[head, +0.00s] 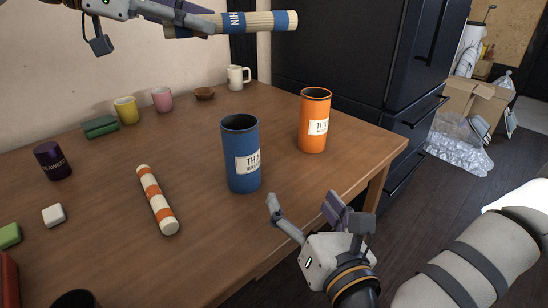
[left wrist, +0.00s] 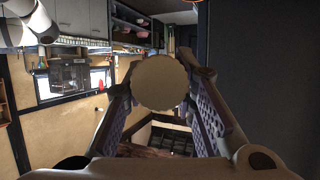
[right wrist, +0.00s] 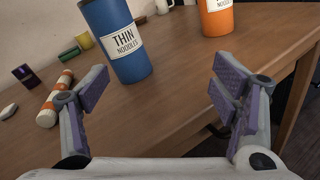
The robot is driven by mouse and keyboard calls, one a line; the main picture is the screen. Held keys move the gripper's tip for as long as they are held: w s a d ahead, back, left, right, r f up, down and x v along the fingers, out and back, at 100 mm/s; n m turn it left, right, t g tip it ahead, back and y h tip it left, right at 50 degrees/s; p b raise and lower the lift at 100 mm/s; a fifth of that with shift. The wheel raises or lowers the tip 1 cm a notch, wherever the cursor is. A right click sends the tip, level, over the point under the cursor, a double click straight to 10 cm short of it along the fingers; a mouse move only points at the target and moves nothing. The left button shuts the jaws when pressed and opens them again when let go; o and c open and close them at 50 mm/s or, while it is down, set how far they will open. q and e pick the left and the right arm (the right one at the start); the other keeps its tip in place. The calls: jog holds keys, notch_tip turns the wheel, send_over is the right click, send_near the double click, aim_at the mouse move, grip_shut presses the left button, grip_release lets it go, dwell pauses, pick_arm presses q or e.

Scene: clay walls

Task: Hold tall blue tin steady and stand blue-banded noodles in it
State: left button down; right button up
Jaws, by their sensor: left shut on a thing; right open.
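The tall blue tin (head: 241,158) stands upright on the wooden table and has a white "THIN NOODLES" label; it also shows in the right wrist view (right wrist: 108,25). My left gripper (head: 205,24) is shut on the blue-banded noodles (head: 262,21), a pale bundle held sideways high above the table. In the left wrist view the noodles (left wrist: 160,82) show end-on between the fingers. My right gripper (head: 305,207) is open and empty at the table's front edge, near the blue tin and apart from it; its fingers (right wrist: 155,92) frame empty space below the tin.
An orange tin (head: 313,125) stands right of the blue tin. An orange-banded bundle (head: 157,200) lies to its left. A dark seaweed tin (head: 52,161), mugs (head: 126,111), a green box (head: 101,127) and a small bowl (head: 205,93) stand further back. Bare table surrounds the blue tin.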

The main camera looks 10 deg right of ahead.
jog(key=w+a+r+n+t+y, duration=0.2)
jog(key=w+a+r+n+y, duration=0.15)
jog(key=r, duration=0.55)
jog(key=n+g, duration=0.3)
send_near(249, 160)
jog(key=shift+w+f+y, duration=0.2)
jog(key=shift+w+y, duration=0.25)
jog(key=shift+w, duration=0.4)
jog(key=x, duration=1.1)
jog(key=shift+w+a, duration=0.1)
jog(key=shift+w, duration=0.2)
jog(key=shift+c, duration=0.2)
